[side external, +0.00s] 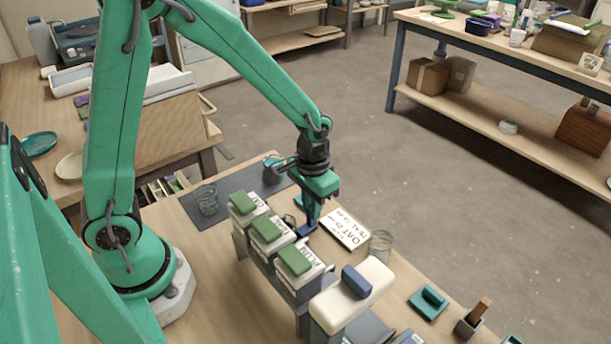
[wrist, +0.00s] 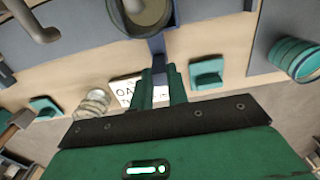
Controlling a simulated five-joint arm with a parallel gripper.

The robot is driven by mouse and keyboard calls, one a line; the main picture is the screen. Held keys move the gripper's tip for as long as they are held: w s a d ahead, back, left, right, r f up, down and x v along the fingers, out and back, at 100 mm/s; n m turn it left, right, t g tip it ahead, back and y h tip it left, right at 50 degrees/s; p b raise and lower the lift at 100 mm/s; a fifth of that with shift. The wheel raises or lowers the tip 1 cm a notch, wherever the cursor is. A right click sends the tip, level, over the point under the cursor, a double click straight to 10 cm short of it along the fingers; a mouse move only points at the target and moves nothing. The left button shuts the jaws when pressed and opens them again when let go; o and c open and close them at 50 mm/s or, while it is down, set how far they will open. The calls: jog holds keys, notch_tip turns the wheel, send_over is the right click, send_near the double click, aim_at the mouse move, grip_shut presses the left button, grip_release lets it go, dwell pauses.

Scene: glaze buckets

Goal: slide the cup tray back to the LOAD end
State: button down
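My gripper (side external: 312,212) points down beside the row of bucket stands, on their far side. Its green fingers also show in the wrist view (wrist: 159,84). They close on both sides of a blue handle (wrist: 157,62), whose lower end shows below the fingers in the side view (side external: 307,229). I cannot read any LOAD marking.
Another jar (side external: 208,200) is on the dark mat (side external: 235,183). A cream block (side external: 352,292) is at the front.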

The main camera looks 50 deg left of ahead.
jog(key=shift+a, duration=0.15)
jog(key=shift+a, duration=3.75)
jog(key=c, duration=1.5)
grip_release()
jog(key=shift+o, duration=0.2)
jog(key=shift+r, duration=0.1)
notch_tip(320, 180, up, 7)
